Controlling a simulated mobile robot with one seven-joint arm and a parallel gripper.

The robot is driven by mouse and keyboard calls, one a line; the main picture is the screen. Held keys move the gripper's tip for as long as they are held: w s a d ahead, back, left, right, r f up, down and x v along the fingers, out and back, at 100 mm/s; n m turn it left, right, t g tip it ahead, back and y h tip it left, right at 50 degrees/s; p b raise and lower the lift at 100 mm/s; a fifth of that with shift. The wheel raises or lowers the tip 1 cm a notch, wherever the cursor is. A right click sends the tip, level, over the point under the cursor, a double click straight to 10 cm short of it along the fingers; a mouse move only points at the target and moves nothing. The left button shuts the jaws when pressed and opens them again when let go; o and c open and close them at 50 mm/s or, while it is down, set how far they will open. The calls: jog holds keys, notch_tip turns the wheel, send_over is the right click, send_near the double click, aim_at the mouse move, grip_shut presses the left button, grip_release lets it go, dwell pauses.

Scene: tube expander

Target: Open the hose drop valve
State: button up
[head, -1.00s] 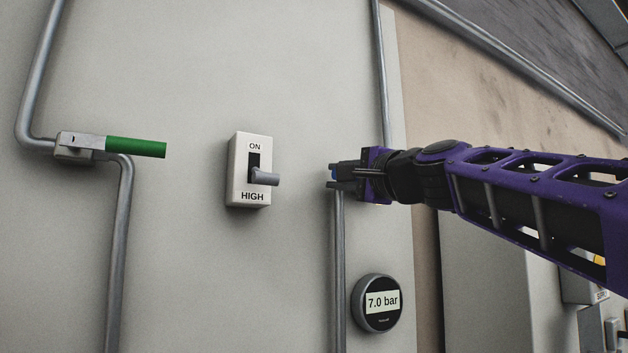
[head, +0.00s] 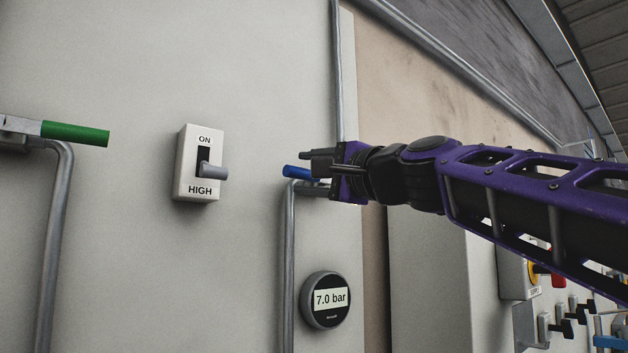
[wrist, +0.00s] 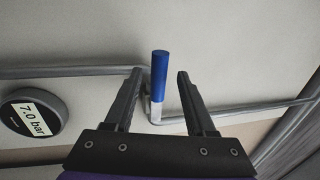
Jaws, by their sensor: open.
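A valve with a blue handle (head: 297,171) sits on a grey pipe on the wall panel. My gripper (head: 306,162) is at this valve, partly hiding it in the head view. In the wrist view, the blue handle (wrist: 160,68) appears between the two open fingers (wrist: 160,73), with a pale lower part. The fingers look apart from it, and I cannot tell how deep it sits between them. A second valve with a green handle (head: 75,133) points sideways on another pipe at the far left. No label names either valve.
A white switch box (head: 197,165) marked ON and HIGH stands between the two valves. A round gauge (head: 325,300) reading 7.0 bar is below my gripper; it also shows in the wrist view (wrist: 30,118). Several controls are at the lower right.

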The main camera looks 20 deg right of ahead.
jog(key=v, duration=1.2)
jog(key=shift+b, duration=0.4)
